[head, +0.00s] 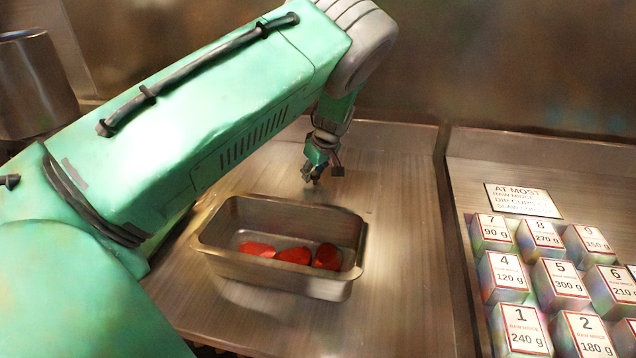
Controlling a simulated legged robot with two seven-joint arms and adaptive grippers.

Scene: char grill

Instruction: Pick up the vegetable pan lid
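An open rectangular metal pan (285,276) sits on the steel counter in the middle of the view. Several red pieces (293,256), apparently vegetables, lie at its bottom. I see no separate lid on the pan or on the visible counter; my large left arm hides much of the left side. My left gripper (313,178) hangs over the counter behind the pan, above and beyond its far rim, pointing down. Nothing shows in it, but its fingers are too small to tell whether they are open. My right gripper is not in view.
Several numbered blocks with weight labels (560,285) stand in rows in a bay at the right, below a printed sign (522,200). A raised edge (447,230) divides it from the counter. A metal pot (35,85) stands far left. Counter right of the pan is clear.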

